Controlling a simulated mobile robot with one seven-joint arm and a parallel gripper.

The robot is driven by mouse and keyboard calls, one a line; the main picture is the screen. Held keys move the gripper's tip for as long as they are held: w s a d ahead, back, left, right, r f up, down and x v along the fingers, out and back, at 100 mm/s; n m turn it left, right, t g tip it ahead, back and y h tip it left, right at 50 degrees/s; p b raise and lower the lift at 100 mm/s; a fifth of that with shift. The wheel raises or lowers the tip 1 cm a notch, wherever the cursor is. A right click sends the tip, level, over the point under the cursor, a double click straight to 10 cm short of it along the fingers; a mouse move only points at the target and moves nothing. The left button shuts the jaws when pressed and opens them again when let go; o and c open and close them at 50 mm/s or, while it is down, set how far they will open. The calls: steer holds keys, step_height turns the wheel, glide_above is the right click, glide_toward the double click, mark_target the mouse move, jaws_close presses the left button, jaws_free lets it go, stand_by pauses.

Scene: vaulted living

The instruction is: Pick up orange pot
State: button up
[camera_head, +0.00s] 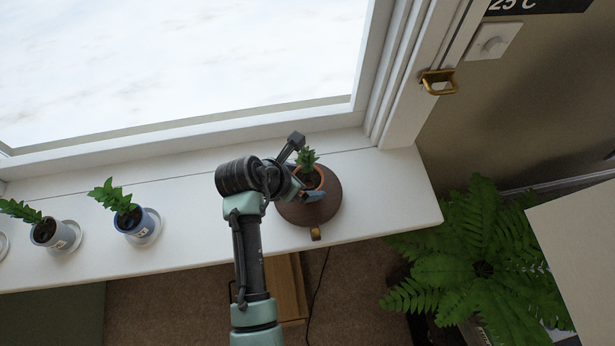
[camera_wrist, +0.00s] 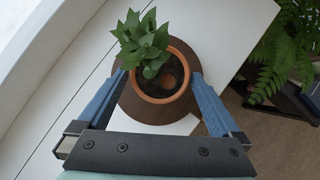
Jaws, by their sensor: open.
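The orange pot (camera_head: 322,178) holds a small green plant and stands on a round brown base (camera_head: 325,208) on the white windowsill. In the wrist view the pot's orange rim (camera_wrist: 188,78) shows in the middle, with the plant (camera_wrist: 145,42) at its upper left and dark soil inside. My gripper (camera_wrist: 160,85) is open, with one blue finger on each side of the pot. I cannot tell whether the fingers touch it. In the head view my gripper (camera_head: 305,190) is at the pot, and my arm hides the pot's left part.
A small gold object (camera_head: 316,234) is at the base's front. A large fern (camera_head: 480,265) is at right. The window frame (camera_head: 250,125) rises behind.

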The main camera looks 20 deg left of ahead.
mark_target(313, 180)
steer(key=shift+x, duration=2.75)
steer(key=shift+c, duration=0.2)
steer(key=c, duration=1.4)
